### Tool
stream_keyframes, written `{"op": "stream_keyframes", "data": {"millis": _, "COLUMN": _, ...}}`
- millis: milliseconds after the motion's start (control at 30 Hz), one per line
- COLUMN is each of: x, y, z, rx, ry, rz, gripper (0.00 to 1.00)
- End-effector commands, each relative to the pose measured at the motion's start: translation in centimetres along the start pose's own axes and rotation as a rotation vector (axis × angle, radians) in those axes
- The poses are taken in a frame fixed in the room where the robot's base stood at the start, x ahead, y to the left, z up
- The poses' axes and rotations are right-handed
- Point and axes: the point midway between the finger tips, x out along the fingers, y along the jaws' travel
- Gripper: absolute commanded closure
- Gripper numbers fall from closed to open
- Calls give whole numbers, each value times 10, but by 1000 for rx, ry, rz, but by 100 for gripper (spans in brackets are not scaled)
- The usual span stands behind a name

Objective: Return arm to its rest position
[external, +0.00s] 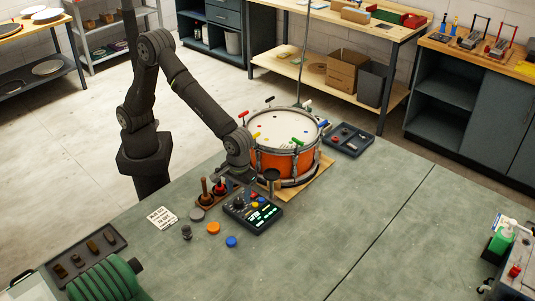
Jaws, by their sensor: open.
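My gripper (271,180) is at the end of my dark arm, low over the bench in front of the drum. It is small in the picture and appears empty, with its jaws open. The orange drum (272,162) with a white head stands on a wooden board just behind and to the right of my gripper. Coloured keys or clamps sit around its rim. My arm is bent at a high elbow and reaches down to the right. I cannot tell whether the gripper touches the drum.
A dark control box (252,212) and a wooden holder with handled tools (212,190) stand close below my gripper. Orange (213,228) and blue (231,241) discs lie nearby. A dark parts tray (347,140) is right of the drum.

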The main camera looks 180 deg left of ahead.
Motion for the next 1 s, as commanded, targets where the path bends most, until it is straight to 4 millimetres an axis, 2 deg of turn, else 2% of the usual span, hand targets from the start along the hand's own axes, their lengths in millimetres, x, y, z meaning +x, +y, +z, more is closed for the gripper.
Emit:
{"op": "stream_keyframes", "data": {"millis": 100, "x": 19, "y": 0, "z": 0, "rx": 0, "ry": 0, "rz": -3, "gripper": 47}}
{"op": "stream_keyframes", "data": {"millis": 200, "x": 28, "y": 0, "z": 0, "rx": 0, "ry": 0, "rz": -2, "gripper": 47}}
{"op": "stream_keyframes", "data": {"millis": 400, "x": 37, "y": 0, "z": 0, "rx": 0, "ry": 0, "rz": -1, "gripper": 47}}
{"op": "stream_keyframes", "data": {"millis": 767, "x": 34, "y": 0, "z": 0, "rx": 2, "ry": 0, "rz": 0, "gripper": 47}}
{"op": "stream_keyframes", "data": {"millis": 867, "x": 26, "y": 1, "z": 0, "rx": 1, "ry": 0, "rz": 3, "gripper": 47}}
{"op": "stream_keyframes", "data": {"millis": 1000, "x": 4, "y": 1, "z": 0, "rx": 0, "ry": 0, "rz": 3, "gripper": 47}}
